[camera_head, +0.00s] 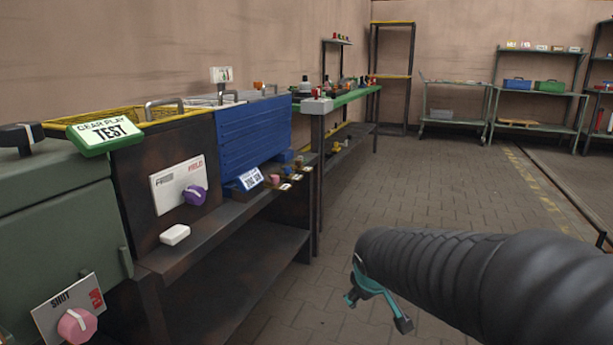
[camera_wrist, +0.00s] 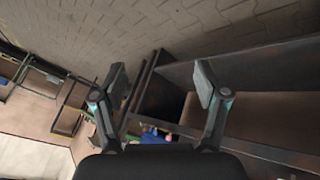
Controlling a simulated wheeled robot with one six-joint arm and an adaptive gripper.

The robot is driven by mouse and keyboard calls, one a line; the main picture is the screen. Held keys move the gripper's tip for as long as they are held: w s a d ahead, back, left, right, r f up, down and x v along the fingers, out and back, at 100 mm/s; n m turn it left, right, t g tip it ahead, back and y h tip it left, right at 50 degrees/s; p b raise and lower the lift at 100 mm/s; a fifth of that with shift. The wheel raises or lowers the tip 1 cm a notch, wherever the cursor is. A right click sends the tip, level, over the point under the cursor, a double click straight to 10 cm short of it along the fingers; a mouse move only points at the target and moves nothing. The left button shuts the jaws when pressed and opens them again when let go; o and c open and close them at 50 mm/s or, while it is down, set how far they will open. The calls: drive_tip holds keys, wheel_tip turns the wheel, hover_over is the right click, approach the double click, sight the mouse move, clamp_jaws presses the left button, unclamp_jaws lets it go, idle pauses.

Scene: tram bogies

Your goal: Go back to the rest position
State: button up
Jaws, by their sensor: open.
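My gripper (camera_wrist: 160,88) is open and empty in the wrist view, with its two fingers spread apart. The wrist view is tilted and shows the paved floor and the dark bench beyond the fingers. In the head view my dark ribbed arm reaches in from the right, above the floor. A teal part of my gripper (camera_head: 378,293) shows below the arm's end; the fingertips are mostly hidden there. My gripper is to the right of the dark bench (camera_head: 225,250) and touches nothing that I can see.
A green machine (camera_head: 60,215) with a pink knob (camera_head: 77,325) stands at near left. Beside it are a purple knob (camera_head: 194,195), a white block (camera_head: 175,235) and a blue box (camera_head: 255,135). A green-topped table (camera_head: 350,97) and shelves (camera_head: 535,90) stand farther back. The middle floor (camera_head: 430,185) is clear.

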drive_tip(key=s+d+r+m+p, duration=0.1)
drive_tip(key=s+r+m+p, duration=0.1)
drive_tip(key=s, duration=0.9)
drive_tip(key=s+d+r+m+g+y+p, duration=0.1)
drive_tip(key=s+d+r+m+p, duration=0.1)
drive_tip(key=s+r, duration=0.4)
drive_tip(key=shift+s+r+m+p, duration=0.3)
drive_tip(key=shift+s+m+p, duration=0.65)
drive_tip(key=shift+s, duration=1.85)
